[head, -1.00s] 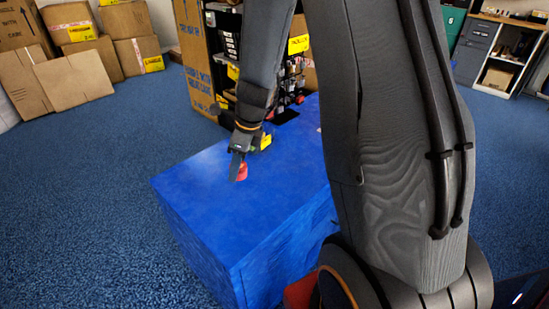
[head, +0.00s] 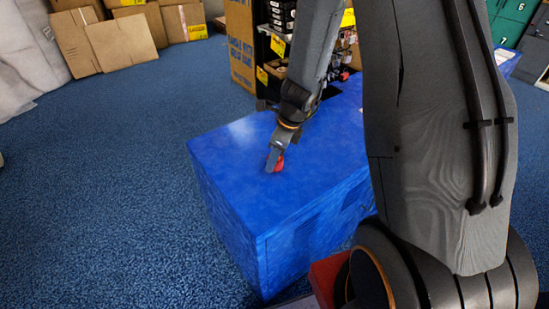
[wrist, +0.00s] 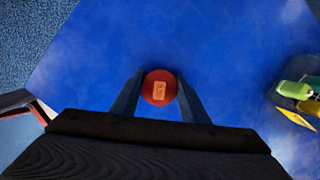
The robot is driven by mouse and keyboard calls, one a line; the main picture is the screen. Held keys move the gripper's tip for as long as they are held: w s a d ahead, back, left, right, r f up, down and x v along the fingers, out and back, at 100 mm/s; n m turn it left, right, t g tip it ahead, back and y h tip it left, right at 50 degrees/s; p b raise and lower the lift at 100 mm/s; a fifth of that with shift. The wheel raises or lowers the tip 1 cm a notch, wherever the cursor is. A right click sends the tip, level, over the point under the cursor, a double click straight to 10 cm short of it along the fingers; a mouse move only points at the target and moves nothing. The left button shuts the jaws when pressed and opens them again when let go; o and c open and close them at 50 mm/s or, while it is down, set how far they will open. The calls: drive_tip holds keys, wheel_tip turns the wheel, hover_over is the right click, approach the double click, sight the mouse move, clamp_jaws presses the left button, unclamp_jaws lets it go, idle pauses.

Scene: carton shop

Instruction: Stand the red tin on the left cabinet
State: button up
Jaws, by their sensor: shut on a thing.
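The red tin (wrist: 159,87) is between the two fingers of my gripper (wrist: 157,100) in the wrist view, seen from above with a small orange label on its round top. My gripper is shut on it. In the head view the red tin (head: 279,164) shows just beside my gripper (head: 274,158), over the top of the blue cabinet (head: 235,165). The cabinet top also fills most of the wrist view (wrist: 220,60). I cannot tell whether the tin's base touches the surface.
Green and yellow items (wrist: 299,92) lie on the cabinet top at the right of the wrist view. Behind the cabinet stand a stocked shelf (head: 272,45) and a tall carton (head: 240,45). Flattened cartons (head: 105,40) lean at the back left. The near cabinet top is clear.

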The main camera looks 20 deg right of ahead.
drive_tip(key=o, duration=1.2)
drive_tip(key=shift+f, duration=0.1)
drive_tip(key=p+v, duration=0.3)
drive_tip(key=v, duration=0.9)
drive_tip(key=shift+s+a+r+n+g+h, duration=0.25)
drive_tip(key=shift+s+a+r+n+h, duration=0.35)
drive_tip(key=shift+s+n, duration=2.85)
drive_tip(key=shift+s+a+r+n+g+h, duration=0.35)
drive_tip(key=shift+s+r+n, duration=1)
drive_tip(key=shift+n, duration=3.8)
drive_tip(key=shift+s+a+r+n+g+h, duration=0.3)
drive_tip(key=shift+s+a+n, duration=0.3)
drive_tip(key=shift+s+n, duration=3.05)
drive_tip(key=shift+w+n, duration=0.65)
drive_tip(key=shift+w, duration=0.05)
